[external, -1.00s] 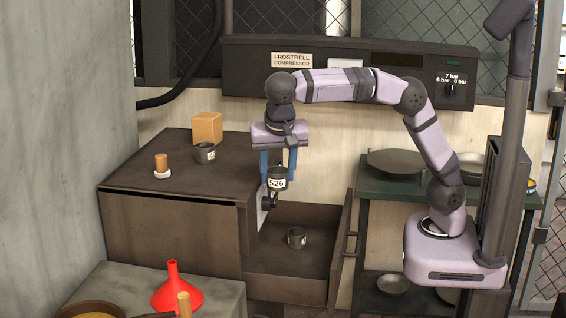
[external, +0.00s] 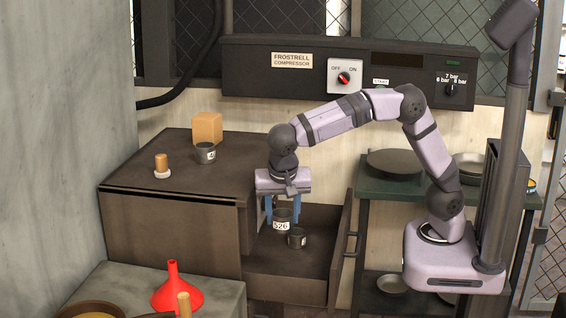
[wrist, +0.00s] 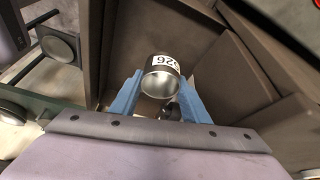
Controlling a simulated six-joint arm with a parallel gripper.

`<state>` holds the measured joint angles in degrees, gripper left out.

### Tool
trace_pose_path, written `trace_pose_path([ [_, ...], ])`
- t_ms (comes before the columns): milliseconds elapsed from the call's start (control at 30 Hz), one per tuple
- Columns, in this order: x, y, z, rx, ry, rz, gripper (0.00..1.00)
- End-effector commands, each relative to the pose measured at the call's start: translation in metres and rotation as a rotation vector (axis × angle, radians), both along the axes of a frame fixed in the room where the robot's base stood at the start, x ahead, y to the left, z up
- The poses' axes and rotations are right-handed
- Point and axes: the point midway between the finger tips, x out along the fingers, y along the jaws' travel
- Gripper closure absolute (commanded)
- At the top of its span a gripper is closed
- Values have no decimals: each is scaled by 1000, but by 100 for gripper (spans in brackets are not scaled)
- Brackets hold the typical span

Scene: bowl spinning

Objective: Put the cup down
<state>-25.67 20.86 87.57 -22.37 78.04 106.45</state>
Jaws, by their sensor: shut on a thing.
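A dark metal cup (external: 281,216) with a white label reading 526 is held between the blue fingers of my gripper (external: 282,212). It is low, at or inside the open drawer (external: 290,268), just behind and left of a second small cup (external: 298,238). Whether its base touches the drawer floor is hidden. In the wrist view the labelled cup (wrist: 162,75) sits between the fingertips of my gripper (wrist: 160,90) with its open mouth showing. Another small dark form shows just below it there.
A third cup (external: 205,152), an orange block (external: 207,128) and a cork-topped piece (external: 161,165) stand on the cabinet top (external: 130,178). A red funnel (external: 175,290) stands on the front left bench. The drawer's front panel (external: 342,245) rises right of the cups.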

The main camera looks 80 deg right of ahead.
Motion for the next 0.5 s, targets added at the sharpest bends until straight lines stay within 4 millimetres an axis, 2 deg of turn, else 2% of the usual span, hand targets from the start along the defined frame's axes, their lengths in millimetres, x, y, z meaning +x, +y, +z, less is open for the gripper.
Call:
trace_pose_path([
  [33, -1, -1, -14, -2, 5, 1, 80],
  [300, -1, -1, -79, -4, 6, 1, 80],
  [500, -1, -1, -116, -3, 4, 1, 80],
])
